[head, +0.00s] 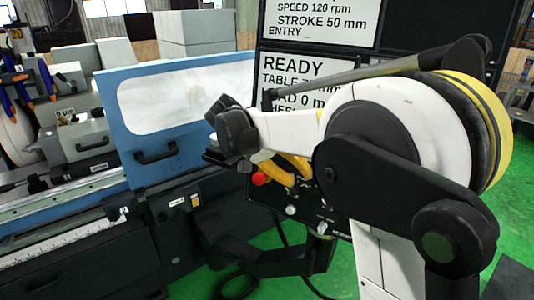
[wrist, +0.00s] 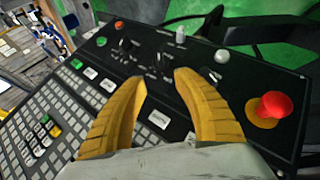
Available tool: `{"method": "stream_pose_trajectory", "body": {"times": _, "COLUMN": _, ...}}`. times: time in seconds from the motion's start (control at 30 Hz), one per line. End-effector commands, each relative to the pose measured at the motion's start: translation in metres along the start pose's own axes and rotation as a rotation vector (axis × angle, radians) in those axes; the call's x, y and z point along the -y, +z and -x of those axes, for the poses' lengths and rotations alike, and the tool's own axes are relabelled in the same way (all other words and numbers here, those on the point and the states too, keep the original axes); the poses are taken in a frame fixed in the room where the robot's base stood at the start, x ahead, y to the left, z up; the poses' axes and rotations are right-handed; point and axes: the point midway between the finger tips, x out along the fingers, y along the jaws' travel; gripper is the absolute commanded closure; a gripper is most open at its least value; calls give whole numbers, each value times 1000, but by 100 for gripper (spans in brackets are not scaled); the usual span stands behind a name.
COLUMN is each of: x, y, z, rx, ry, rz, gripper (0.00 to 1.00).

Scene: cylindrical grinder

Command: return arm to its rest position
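My gripper (wrist: 158,82) shows two yellow fingers, spread apart with nothing between them. They point over the black control panel (wrist: 245,72), and whether they touch it cannot be told. In the head view my gripper (head: 287,172) is partly hidden behind my white and black arm (head: 385,120). The arm is bent and reaches across the right half of the view, in front of the display and panel.
A red mushroom button (wrist: 274,105) sits right of the fingers; a keypad (wrist: 60,125) is at left. In the head view, the blue grinder door (head: 150,165) stands left of the arm, and a display (head: 310,75) reads READY. Green floor (head: 345,268) shows below.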

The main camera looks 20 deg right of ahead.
Motion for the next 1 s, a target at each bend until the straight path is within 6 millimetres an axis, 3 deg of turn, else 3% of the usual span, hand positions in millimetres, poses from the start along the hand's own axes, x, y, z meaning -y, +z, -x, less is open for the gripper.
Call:
{"method": "stream_pose_trajectory", "body": {"times": 0.13, "x": -2, "y": 4, "z": -2, "rx": -3, "ry": -19, "rz": 12, "gripper": 64}}
{"method": "stream_pose_trajectory", "body": {"times": 0.27, "x": -8, "y": 24, "z": -12, "rx": -20, "ry": -113, "rz": 69, "gripper": 64}}
{"method": "stream_pose_trajectory", "body": {"times": 0.53, "x": -9, "y": 110, "z": -42, "rx": -144, "ry": -462, "rz": 230, "gripper": 64}}
{"method": "stream_pose_trajectory", "body": {"times": 0.8, "x": 16, "y": 201, "z": -71, "rx": -348, "ry": -763, "rz": 289, "gripper": 64}}
{"method": "stream_pose_trajectory", "body": {"times": 1.0, "x": 33, "y": 237, "z": -83, "rx": -467, "ry": -879, "rz": 279, "gripper": 64}}
